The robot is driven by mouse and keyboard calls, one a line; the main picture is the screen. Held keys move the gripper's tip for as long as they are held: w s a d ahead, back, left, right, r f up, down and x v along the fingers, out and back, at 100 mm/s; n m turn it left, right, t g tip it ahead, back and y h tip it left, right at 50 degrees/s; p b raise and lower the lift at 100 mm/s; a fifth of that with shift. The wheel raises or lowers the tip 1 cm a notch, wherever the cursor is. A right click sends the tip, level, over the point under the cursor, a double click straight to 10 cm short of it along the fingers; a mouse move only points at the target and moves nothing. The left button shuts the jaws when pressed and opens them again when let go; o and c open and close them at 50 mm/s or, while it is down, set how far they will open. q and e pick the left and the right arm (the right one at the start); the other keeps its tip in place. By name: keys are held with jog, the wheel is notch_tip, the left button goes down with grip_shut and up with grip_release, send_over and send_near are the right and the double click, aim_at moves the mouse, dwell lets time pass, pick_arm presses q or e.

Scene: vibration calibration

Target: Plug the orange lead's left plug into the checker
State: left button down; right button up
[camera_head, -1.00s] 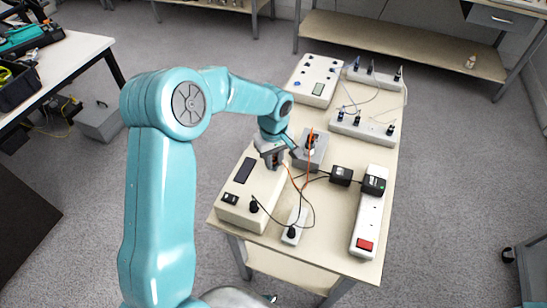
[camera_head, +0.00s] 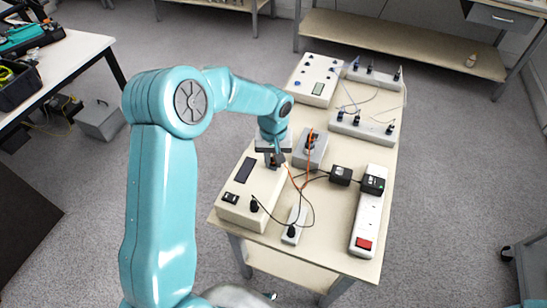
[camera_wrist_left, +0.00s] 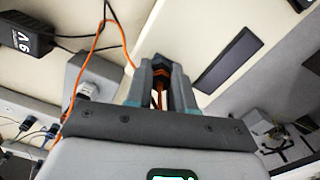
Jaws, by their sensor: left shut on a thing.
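The cream box with a dark display, which I take as the checker (camera_head: 232,210), stands at the table's front left; it also shows in the left wrist view (camera_wrist_left: 190,30). My left gripper (camera_head: 272,163) points down at its far end. In the left wrist view the gripper (camera_wrist_left: 161,88) is shut on an orange and dark plug (camera_wrist_left: 160,74). Its fingers hide the plug's tip, so I cannot tell whether it is seated. The orange lead (camera_wrist_left: 97,40) loops from there towards a grey socket box (camera_head: 312,158), where another orange plug (camera_head: 311,140) stands. My right gripper is not in view.
A black plug (camera_head: 254,206) and cable stand on the cream box's near end. A small white socket strip (camera_head: 299,217), black adapters (camera_head: 341,175) and a white power strip (camera_head: 366,222) lie to the right. More socket boxes stand at the back.

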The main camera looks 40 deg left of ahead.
pick_arm(q)
jog(key=shift+m+p, duration=0.4)
jog(key=shift+m, duration=1.6)
jog(key=c, duration=0.9)
grip_release()
jog(key=shift+r+p, duration=1.6)
jog(key=shift+r, duration=0.95)
